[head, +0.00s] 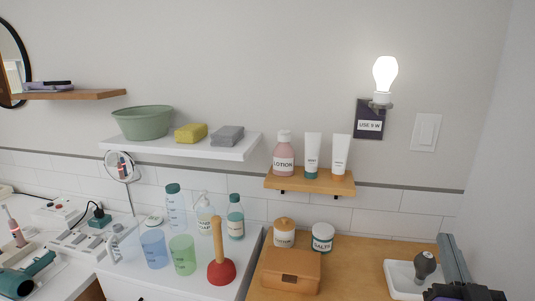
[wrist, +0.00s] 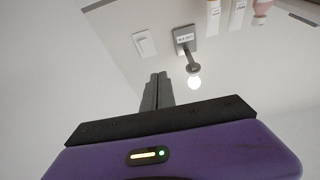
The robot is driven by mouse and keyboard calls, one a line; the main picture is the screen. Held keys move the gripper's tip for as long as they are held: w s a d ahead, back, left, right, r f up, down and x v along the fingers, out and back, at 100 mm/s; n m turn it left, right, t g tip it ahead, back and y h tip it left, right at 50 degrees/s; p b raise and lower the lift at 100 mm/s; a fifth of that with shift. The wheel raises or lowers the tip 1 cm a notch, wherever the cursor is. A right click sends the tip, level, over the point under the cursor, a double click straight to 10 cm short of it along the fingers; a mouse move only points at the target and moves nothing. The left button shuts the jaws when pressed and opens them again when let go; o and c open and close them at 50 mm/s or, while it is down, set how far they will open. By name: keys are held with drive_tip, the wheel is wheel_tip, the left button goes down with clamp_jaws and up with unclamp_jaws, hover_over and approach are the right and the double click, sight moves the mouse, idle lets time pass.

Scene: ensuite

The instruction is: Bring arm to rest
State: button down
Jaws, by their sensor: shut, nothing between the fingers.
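My gripper (head: 446,238) shows at the bottom right of the head view, its grey fingers pointing up and its dark and purple body cut off by the lower edge. In the wrist view my gripper (wrist: 158,76) has its two fingers together, with nothing between them. The fingers stand clear of the wall and touch nothing that I can see. The rest of my arm is out of view.
A wooden shelf (head: 310,183) holds a lotion bottle (head: 284,155) and tubes. A white tray (head: 399,276) with a grey-knobbed object (head: 425,263) lies left of my gripper. A red plunger (head: 221,271) stands further left.

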drive_tip(key=s+a+f+n+g+y, duration=0.1)
drive_tip(key=s+a+f, duration=0.4)
drive_tip(key=s, duration=0.7)
drive_tip(key=s+a+f+n+g+y, duration=0.1)
drive_tip(key=s+a+f+g+y, duration=0.2)
drive_tip(key=s, duration=0.9)
drive_tip(key=s+a+f+n+g+y, duration=0.1)
drive_tip(key=s+a+f+g+y, duration=0.1)
drive_tip(key=s+a+f, duration=0.6)
drive_tip(key=s+f, duration=0.3)
drive_tip(key=s, duration=0.1)
drive_tip(key=shift+n, duration=0.4)
